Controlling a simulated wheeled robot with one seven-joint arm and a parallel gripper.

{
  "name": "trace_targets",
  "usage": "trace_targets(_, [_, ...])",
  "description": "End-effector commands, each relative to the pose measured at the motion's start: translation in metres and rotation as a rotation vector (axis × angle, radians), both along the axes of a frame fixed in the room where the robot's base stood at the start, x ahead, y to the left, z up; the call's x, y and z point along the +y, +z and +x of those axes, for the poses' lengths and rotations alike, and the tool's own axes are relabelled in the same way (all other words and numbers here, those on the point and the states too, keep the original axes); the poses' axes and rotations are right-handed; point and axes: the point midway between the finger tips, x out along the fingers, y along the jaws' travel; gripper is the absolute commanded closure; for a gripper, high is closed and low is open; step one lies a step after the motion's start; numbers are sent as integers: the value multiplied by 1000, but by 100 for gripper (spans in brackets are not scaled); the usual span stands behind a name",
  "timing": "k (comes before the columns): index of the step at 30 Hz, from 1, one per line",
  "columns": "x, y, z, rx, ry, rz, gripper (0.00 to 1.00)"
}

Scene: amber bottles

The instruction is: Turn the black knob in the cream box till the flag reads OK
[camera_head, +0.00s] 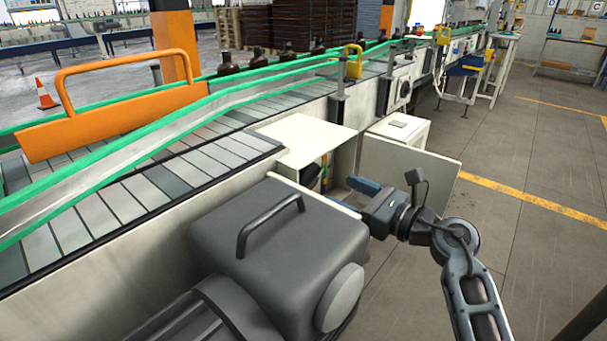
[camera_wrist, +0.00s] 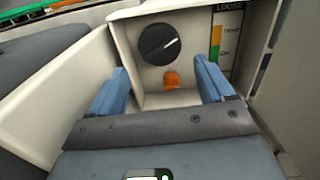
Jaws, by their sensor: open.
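The cream box (camera_head: 305,135) stands beside the conveyor with its front open. In the wrist view, the round black knob (camera_wrist: 159,44) is on the box's back wall, with a white pointer line slanting up to the right. A small orange piece (camera_wrist: 171,79) is below the knob. A strip at right (camera_wrist: 217,36) has orange above green and the word LOOSE at the top; its smaller lettering is hard to read. My gripper (camera_wrist: 161,68) is open and empty, its blue fingers apart in front of the knob. My gripper (camera_head: 352,196) also shows at the box's opening in the head view.
The box's open door (camera_head: 408,172) stands out to the right, close to my gripper. The conveyor (camera_head: 130,195) with green rails runs along the left, with several amber bottles (camera_head: 228,62) on it. The floor on the right (camera_head: 530,240) is clear.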

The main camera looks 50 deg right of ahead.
Motion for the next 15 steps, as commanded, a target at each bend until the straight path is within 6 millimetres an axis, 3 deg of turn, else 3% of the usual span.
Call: trace_targets(15, [3,0,66,0,2,0,19])
